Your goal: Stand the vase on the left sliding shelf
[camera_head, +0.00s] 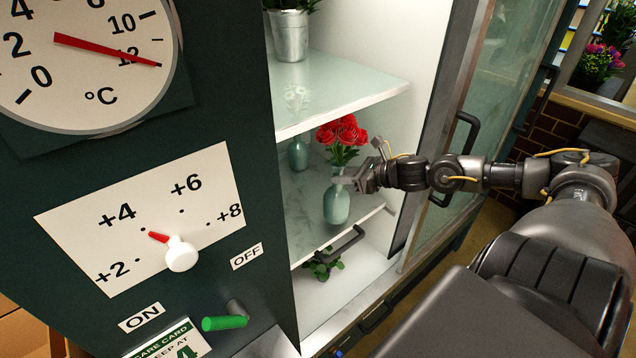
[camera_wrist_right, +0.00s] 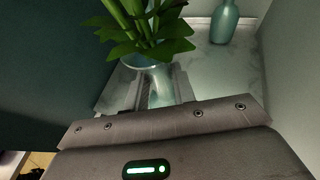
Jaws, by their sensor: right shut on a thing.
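The vase (camera_head: 336,205) is pale green-blue and holds red roses (camera_head: 342,135). It is upright, at the front part of the left sliding shelf (camera_head: 304,222), a marbled board with a dark bar handle (camera_head: 334,246) at its front. My right gripper (camera_head: 352,182) reaches in from the right and is shut on the vase's upper part. In the right wrist view the vase's neck (camera_wrist_right: 158,82) is between the fingers, with green leaves above. I cannot tell whether the vase's base touches the shelf. My left gripper is not in view.
A similar vase (camera_head: 298,153) stands farther back; it also shows in the right wrist view (camera_wrist_right: 224,24). A glass shelf (camera_head: 345,92) with a metal pot (camera_head: 290,36) is above. A plant (camera_head: 322,266) is below. A glass door (camera_head: 490,100) stands open at right.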

